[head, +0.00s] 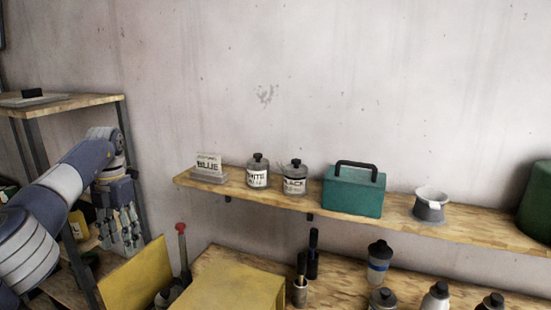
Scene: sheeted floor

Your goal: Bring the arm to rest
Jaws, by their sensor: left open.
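My left arm comes in from the left, and its gripper (126,238) hangs with the fingers pointing down. The gripper is open and nothing shows between its fingers. It is left of the wall shelf (390,216), in front of the shelving rack, and apart from the bottles on the wall shelf. My right gripper is out of view.
Below are a yellow box (235,290), a red-topped rod (182,250) and several bottles. A rack (70,104) stands left.

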